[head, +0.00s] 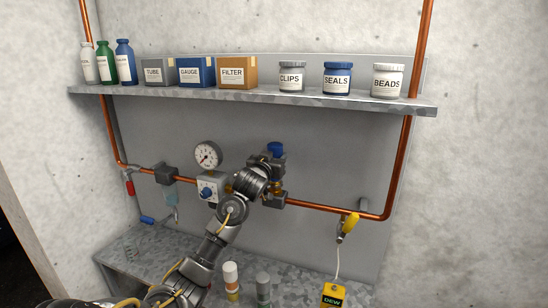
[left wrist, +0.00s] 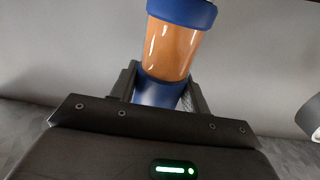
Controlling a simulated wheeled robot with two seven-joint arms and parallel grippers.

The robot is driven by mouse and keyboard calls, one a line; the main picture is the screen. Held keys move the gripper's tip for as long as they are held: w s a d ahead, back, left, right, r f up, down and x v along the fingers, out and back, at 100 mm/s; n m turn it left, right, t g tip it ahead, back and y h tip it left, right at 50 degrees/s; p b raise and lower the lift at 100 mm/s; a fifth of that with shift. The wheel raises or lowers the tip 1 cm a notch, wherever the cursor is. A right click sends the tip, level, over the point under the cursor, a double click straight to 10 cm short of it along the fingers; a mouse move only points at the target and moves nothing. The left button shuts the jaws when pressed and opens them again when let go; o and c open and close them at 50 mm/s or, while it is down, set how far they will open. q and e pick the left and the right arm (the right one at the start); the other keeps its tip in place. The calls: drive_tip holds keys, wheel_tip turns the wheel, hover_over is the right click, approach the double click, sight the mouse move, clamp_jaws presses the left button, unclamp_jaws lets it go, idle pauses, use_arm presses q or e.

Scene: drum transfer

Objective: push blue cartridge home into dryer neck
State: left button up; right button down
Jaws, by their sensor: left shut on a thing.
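The blue cartridge (left wrist: 159,92) has a blue end held between the two dark fingers of my left gripper (left wrist: 160,88) in the left wrist view. An amber section and a blue band lie beyond that end. In the head view, a blue top (head: 276,148) shows just above my left gripper (head: 272,165), which is at the dryer fitting (head: 274,200) on the copper pipe. The gripper covers most of the cartridge there. The dryer neck is hidden, so I cannot tell how deep the cartridge sits. My right gripper is not in view.
A pressure gauge (head: 207,155) and a regulator with a blue knob (head: 207,192) are close on the left. A yellow valve handle (head: 350,222) is to the right. A shelf (head: 250,95) with bottles, boxes and jars runs above. A yellow DEW meter (head: 333,294) is below right.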

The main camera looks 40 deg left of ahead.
use_arm(q)
drive_tip(key=shift+f, duration=0.25)
drive_tip(key=o, duration=1.3)
drive_tip(key=shift+s+d, duration=0.1)
drive_tip(key=shift+s, duration=0.05)
drive_tip(key=b+v, duration=0.2)
drive_tip(key=v, duration=0.8)
drive_tip(key=shift+s+d, duration=0.1)
drive_tip(key=shift+s, duration=0.1)
